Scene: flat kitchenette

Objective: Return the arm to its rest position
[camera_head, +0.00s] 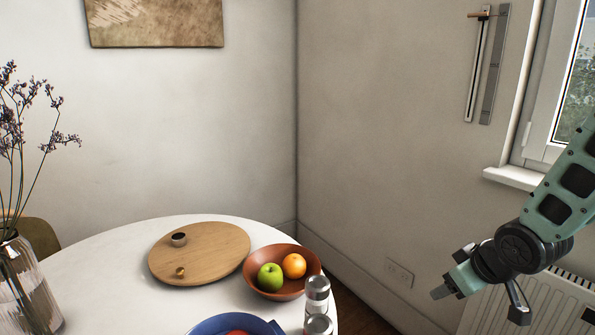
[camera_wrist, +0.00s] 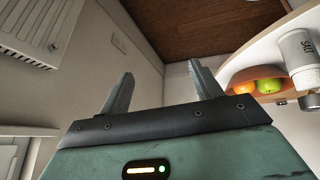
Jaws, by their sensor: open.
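My gripper (camera_head: 447,287) is at the right of the head view, at the end of my green arm. It hangs in the air to the right of the table, in front of the radiator. In the wrist view my gripper (camera_wrist: 158,85) shows two grey fingers apart with nothing between them. The gripper touches no object in either view.
A round white table (camera_head: 105,268) holds a wooden board (camera_head: 212,255), a brown bowl (camera_head: 262,290) with an apple and orange, shakers (camera_head: 317,290), a blue bowl (camera_head: 205,327) and a glass vase (camera_head: 35,295). A radiator (camera_head: 488,315) and windowsill (camera_head: 512,178) are near my arm.

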